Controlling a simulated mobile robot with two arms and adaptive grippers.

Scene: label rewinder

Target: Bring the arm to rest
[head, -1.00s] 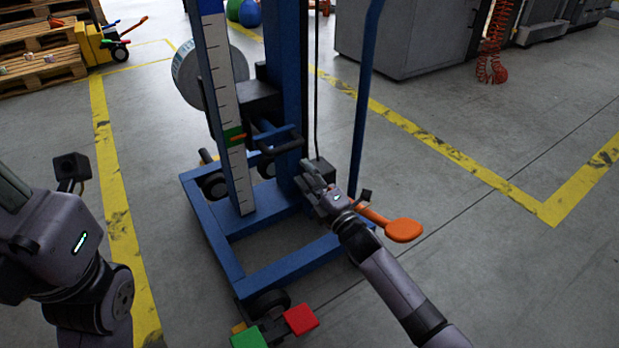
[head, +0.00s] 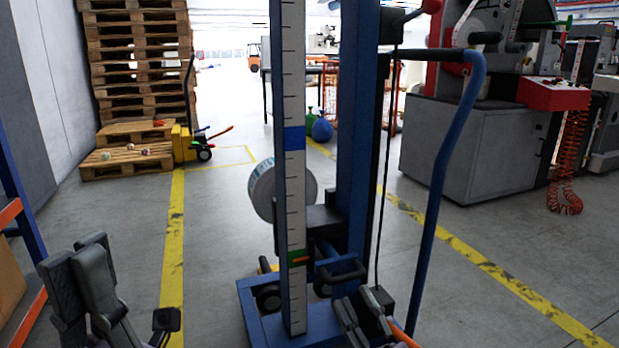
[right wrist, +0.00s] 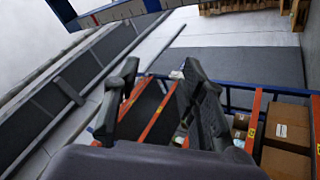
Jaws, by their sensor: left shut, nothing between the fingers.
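My left gripper (head: 78,262) is raised at the lower left of the head view, with its grey fingers close together and empty. My right gripper (head: 361,308) is at the bottom of the head view, in front of the lower part of the blue lifter (head: 357,130). I cannot tell from the head view whether it touches the lifter. In the right wrist view the right gripper's fingers (right wrist: 160,85) stand apart with nothing held between them. The rest of both arms is mostly out of view.
The lifter carries a pale roll (head: 263,192) on the left of its scaled mast. Its blue handle bar (head: 442,170) rises at right. A shelf with boxes (right wrist: 286,150) shows in the right wrist view. Pallets (head: 130,162) stand back left, a grey machine (head: 460,145) right.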

